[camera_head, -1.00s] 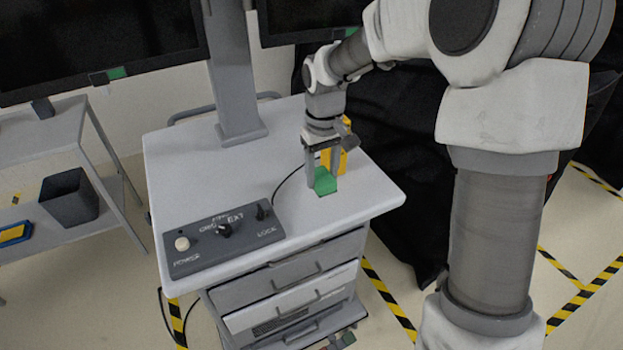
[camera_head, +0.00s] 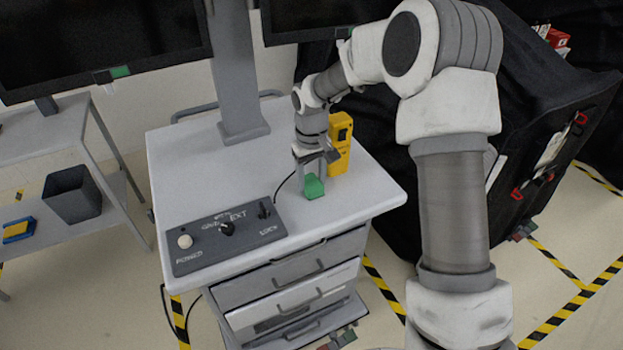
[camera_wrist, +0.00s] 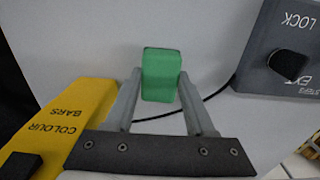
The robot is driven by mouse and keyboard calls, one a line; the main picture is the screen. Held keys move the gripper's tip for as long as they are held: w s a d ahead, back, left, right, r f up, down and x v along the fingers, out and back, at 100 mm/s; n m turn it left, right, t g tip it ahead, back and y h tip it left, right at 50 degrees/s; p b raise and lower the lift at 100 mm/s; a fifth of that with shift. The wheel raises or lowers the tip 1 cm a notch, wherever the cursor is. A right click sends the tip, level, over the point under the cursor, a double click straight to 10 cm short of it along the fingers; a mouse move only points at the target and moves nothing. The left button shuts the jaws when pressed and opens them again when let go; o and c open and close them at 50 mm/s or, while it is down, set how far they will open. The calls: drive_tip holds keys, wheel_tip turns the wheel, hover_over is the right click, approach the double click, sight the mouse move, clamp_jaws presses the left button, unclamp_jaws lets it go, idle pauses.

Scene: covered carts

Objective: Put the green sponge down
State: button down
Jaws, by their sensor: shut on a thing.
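The green sponge (camera_head: 314,187) is at the tips of my gripper (camera_head: 313,182), low over the white cart top (camera_head: 190,150). In the wrist view the sponge (camera_wrist: 161,75) sits between the two fingers of my gripper (camera_wrist: 160,90), which are shut on it. I cannot tell whether the sponge touches the cart top. The fingers point down, and part of the sponge is hidden behind them.
A yellow box marked "COLOUR BARS" (camera_wrist: 62,125) stands close beside my gripper; it shows upright in the head view (camera_head: 340,145). A grey control box with knobs (camera_head: 222,236) lies at the cart's front left. A cable (camera_wrist: 205,98) runs near the sponge. The cart top's left middle is clear.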

drive_tip(key=shift+f, duration=0.2)
drive_tip(key=shift+c, duration=1.2)
unclamp_jaws()
drive_tip(key=shift+r, duration=0.15)
